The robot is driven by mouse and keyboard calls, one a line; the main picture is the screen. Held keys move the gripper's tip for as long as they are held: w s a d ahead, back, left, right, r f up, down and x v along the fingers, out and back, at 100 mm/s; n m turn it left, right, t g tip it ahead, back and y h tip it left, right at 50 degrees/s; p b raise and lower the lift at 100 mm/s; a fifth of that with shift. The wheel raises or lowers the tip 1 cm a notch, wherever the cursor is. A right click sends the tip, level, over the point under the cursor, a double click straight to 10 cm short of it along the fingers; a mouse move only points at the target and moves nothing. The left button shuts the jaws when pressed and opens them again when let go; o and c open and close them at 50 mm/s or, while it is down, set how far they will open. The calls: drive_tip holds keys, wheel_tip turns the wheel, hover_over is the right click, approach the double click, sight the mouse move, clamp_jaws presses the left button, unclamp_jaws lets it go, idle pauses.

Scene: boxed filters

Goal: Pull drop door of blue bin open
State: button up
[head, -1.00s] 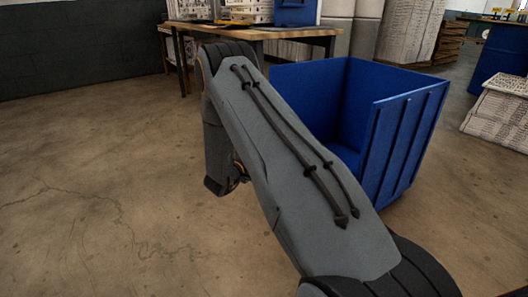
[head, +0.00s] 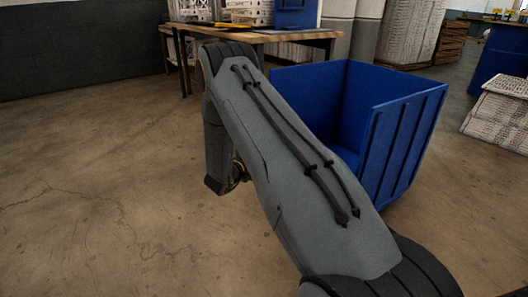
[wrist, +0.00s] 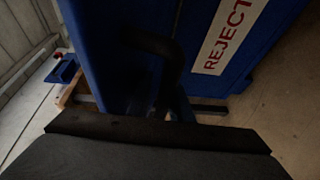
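A blue bin (head: 408,137), open at the top with a ribbed side, stands on the floor at the right of the head view, partly behind my arm. The wrist view shows blue panels (wrist: 262,22) close ahead, one with a white REJECT label (wrist: 229,38). My gripper is hidden in the head view. In the wrist view its dark body (wrist: 155,135) fills the bottom, close to the bar.
A wooden table (head: 270,36) with stacked boxes and a blue container (head: 296,14) is behind the arm. Another blue container (head: 503,56) and white stacks (head: 500,112) are at the right. The concrete floor (head: 95,190) at the left is clear.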

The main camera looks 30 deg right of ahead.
drive_tip(key=p+v, duration=0.2)
drive_tip(key=v, duration=0.5)
drive_tip(key=shift+a, duration=0.25)
drive_tip(key=shift+s, duration=0.1)
drive_tip(key=p+v, duration=0.5)
drive_tip(key=v, duration=0.8)
drive_tip(key=shift+s+a+r, duration=0.25)
drive_tip(key=shift+a, duration=0.1)
idle(0.5)
idle(0.7)
